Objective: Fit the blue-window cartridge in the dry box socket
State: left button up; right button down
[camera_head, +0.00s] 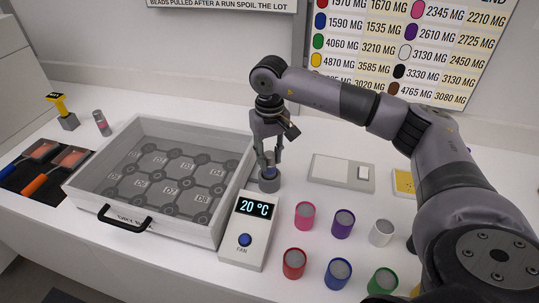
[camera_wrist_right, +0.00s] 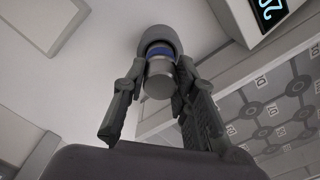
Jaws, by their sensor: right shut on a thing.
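The blue-window cartridge (camera_wrist_right: 159,78) is a metallic cylinder with a blue band, seen in the right wrist view between the fingers of my right gripper (camera_wrist_right: 150,110). In the head view my right gripper (camera_head: 267,152) points down and is shut on the cartridge, which stands about upright. Directly below is the grey round socket (camera_head: 269,184), at the right side of the dry box (camera_head: 160,226). The cartridge's far end meets or overlaps the socket in both views; how deep it sits I cannot tell. My left gripper is out of view.
A controller reading 20 °C (camera_head: 248,230) stands right in front of the socket. Several coloured jars, such as the pink one (camera_head: 305,216), stand further right. A flat scale (camera_head: 341,173) lies behind them. Another cartridge (camera_head: 102,123) stands left of the box.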

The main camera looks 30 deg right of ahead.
jog(key=shift+f+b, duration=0.35)
jog(key=shift+f, duration=0.1)
jog(key=c, duration=1.2)
grip_release()
